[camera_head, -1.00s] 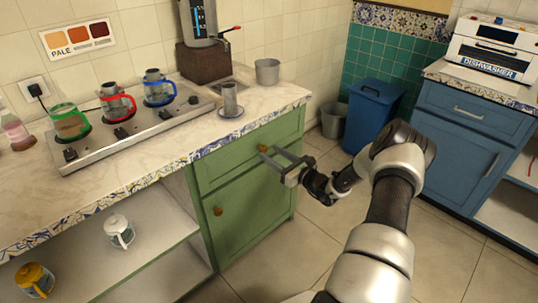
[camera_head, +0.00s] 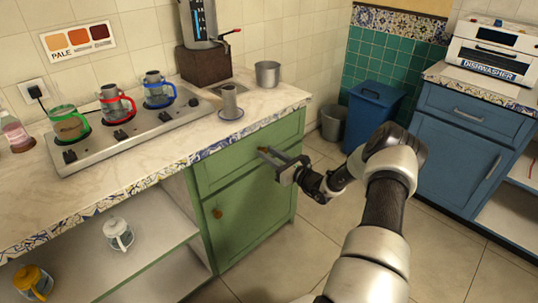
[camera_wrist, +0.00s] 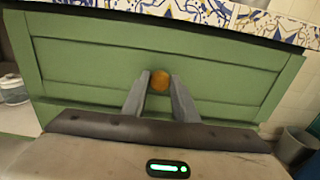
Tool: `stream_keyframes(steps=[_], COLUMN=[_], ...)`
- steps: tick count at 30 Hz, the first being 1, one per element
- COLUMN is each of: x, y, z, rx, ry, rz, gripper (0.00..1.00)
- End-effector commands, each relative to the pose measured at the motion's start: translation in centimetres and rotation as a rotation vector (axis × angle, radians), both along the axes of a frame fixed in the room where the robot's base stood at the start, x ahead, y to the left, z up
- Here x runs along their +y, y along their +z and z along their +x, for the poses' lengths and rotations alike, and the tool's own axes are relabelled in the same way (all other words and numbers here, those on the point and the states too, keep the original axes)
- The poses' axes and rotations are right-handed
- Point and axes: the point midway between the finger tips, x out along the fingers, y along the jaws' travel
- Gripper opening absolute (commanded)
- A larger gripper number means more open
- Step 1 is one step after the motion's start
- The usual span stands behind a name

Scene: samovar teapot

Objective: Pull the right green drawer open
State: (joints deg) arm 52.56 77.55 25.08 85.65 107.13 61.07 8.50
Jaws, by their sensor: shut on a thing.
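The green drawer (camera_head: 232,161) is the top front of the green cabinet under the counter, and it looks flush with the cabinet. Its round orange-brown knob (camera_wrist: 160,80) shows in the wrist view between my fingertips. My gripper (camera_head: 264,151) reaches the drawer from the right, its fingers closed in on both sides of the knob. In the wrist view my gripper (camera_wrist: 160,84) stands in front of the drawer front (camera_wrist: 95,62), which fills most of the view. In the head view the fingers mostly hide the knob.
A green cabinet door (camera_head: 250,210) with its own knob is below the drawer. The counter (camera_head: 190,130) above holds a stove with several pots, a cup on a saucer (camera_head: 230,113) and a metal pot. A blue bin (camera_head: 373,108) stands behind my arm. Floor before the cabinet is clear.

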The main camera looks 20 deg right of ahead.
Motion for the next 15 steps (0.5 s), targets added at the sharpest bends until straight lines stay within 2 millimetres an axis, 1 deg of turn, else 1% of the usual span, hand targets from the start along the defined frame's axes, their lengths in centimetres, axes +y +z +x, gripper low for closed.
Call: stream_keyframes(steps=[5,8,11,15], x=[-0.4,-1.0,-1.7,-3.0], y=[0.1,0.2,0.2,0.3], z=[-1.2,-2.6,-4.5,-8.0], rx=[0.000,0.003,0.003,0.004], ry=[0.000,-0.001,-0.002,-0.004], rz=[0.001,0.001,0.001,0.002], gripper=[0.00,0.00,0.00,0.00])
